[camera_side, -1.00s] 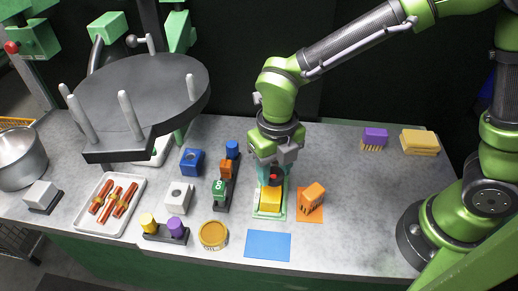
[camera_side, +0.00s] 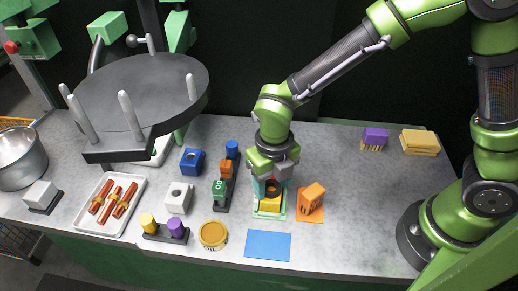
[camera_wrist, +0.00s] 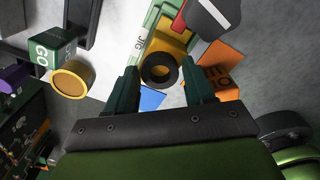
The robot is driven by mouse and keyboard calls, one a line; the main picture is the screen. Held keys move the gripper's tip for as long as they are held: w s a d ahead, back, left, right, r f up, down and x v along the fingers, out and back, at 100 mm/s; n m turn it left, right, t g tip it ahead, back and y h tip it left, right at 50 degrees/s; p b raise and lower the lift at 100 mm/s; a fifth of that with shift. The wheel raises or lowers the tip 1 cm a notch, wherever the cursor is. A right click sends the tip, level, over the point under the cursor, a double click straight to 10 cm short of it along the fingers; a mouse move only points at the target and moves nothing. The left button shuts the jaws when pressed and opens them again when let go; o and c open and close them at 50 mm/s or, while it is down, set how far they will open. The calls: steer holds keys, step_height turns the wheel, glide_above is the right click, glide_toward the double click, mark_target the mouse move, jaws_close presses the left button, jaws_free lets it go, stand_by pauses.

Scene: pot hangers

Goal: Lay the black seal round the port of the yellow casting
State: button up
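The yellow casting (camera_side: 269,204) sits on a light green mat at the front middle of the bench. My gripper (camera_side: 273,188) points down over it, with a finger on either side. The black seal (camera_wrist: 159,70) is a thick ring between my fingertips (camera_wrist: 161,76) in the wrist view, in front of the casting (camera_wrist: 166,45). My fingers look closed on its sides. Yellow-brown shows through its hole. The seal is low over the casting; I cannot tell whether it touches it or is around the port, which is hidden.
An orange block (camera_side: 312,198) stands close on the right, on an orange mat. A green block (camera_side: 219,190) in a dark rack is close on the left. A round tan container (camera_side: 213,234) and a blue mat (camera_side: 268,246) lie in front. The bench to the right is mostly clear.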

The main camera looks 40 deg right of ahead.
steer(key=shift+o, duration=1)
step_height(320, 180, up, 12)
steer(key=s+d+r+n+t+y, duration=0.1)
steer(key=s+d+r+n+t, duration=0.2)
steer(key=d+n, duration=0.6)
steer(key=s+d+r+n+t+y, duration=0.1)
steer(key=s+d+r+n+t, duration=0.3)
steer(key=n, duration=2)
steer(key=d, duration=0.5)
steer(key=shift+r, duration=0.15)
